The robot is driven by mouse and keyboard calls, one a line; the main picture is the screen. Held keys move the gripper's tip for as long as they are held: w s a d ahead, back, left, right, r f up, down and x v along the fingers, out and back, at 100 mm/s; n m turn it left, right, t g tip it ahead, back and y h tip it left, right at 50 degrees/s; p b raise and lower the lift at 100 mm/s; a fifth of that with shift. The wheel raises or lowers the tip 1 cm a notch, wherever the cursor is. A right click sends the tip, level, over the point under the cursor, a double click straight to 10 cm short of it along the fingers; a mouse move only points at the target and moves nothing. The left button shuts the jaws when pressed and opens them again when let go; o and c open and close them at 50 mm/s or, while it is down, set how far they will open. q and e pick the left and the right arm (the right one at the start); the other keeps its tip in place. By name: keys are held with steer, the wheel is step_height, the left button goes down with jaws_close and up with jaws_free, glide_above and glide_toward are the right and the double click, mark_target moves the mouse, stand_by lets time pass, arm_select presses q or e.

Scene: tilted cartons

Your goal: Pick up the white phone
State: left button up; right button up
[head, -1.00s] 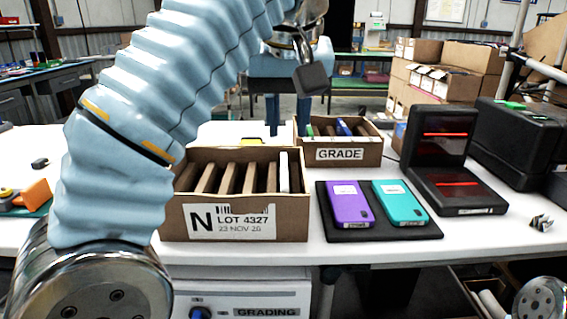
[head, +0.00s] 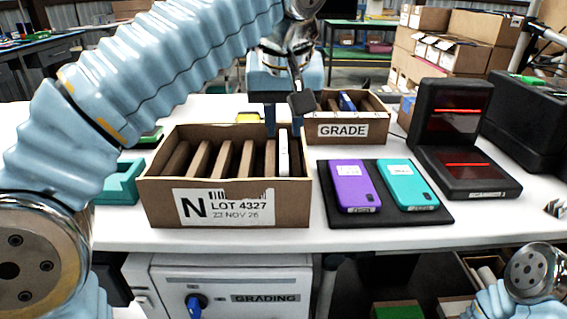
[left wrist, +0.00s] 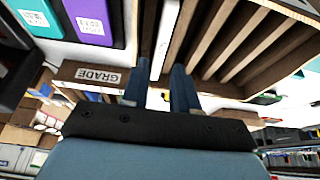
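The white phone (head: 284,155) stands on edge in the right-end slot of the carton labelled N LOT 4327 (head: 240,208). Its narrow top edge shows in the left wrist view as a pale strip (left wrist: 166,38). My left gripper (head: 283,119) points down just above the phone. In the left wrist view its two blue fingers (left wrist: 160,82) are apart, with the phone's strip lined up between them and nothing held. I cannot tell how far the fingertips are from the phone. My right gripper is out of view; only part of my right arm shows at the lower right.
The carton's brown dividers (head: 222,158) stand left of the phone. A black mat (head: 400,216) with a purple phone (head: 352,185) and a teal phone (head: 405,184) lies to the right. The GRADE carton (head: 343,131) stands behind, and a black device (head: 468,175) is further right.

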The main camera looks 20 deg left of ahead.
mark_target(284, 147)
arm_select(q)
steer(key=x, duration=0.6)
steer(key=shift+c, duration=0.3)
jaws_close()
